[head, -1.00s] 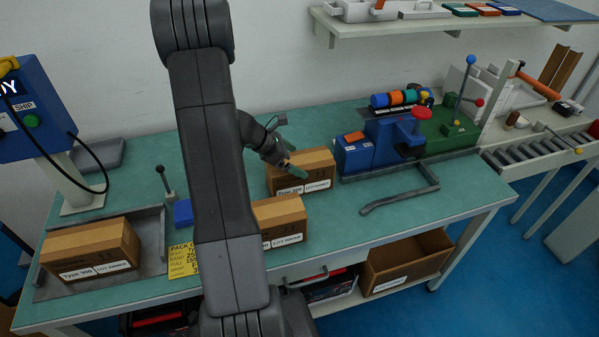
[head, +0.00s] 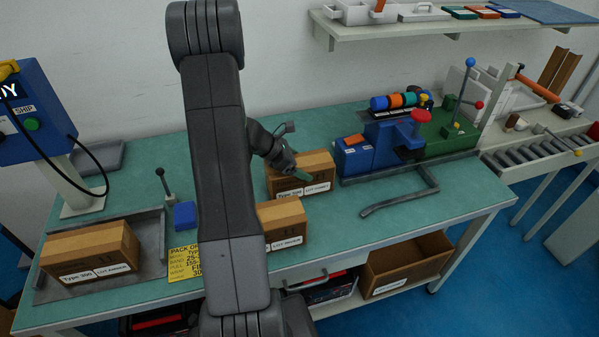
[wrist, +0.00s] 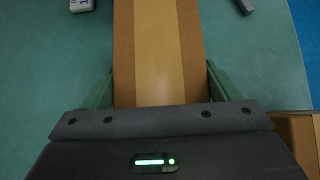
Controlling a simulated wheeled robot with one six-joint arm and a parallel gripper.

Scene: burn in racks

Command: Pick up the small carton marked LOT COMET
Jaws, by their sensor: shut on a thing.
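Three small brown cartons are on the green bench. The back carton (head: 315,161) has a white label that seems to read LOT COMET, though the print is small. My gripper (head: 295,172) is over it and shut on it. In the wrist view the carton (wrist: 158,50) fills the space between the two green fingers of my gripper (wrist: 160,88). The carton looks upright and still at bench level. The middle carton (head: 283,219) is nearer the front edge, partly hidden by my arm. The left carton (head: 90,250) sits on a grey tray (head: 152,262); its lot name is hard to read.
A blue and green machine (head: 400,140) stands right of the held carton, with a bent grey bar (head: 405,200) in front. A blue block (head: 185,215) and a yellow card (head: 184,262) lie left of my arm. A shelf (head: 440,25) hangs above.

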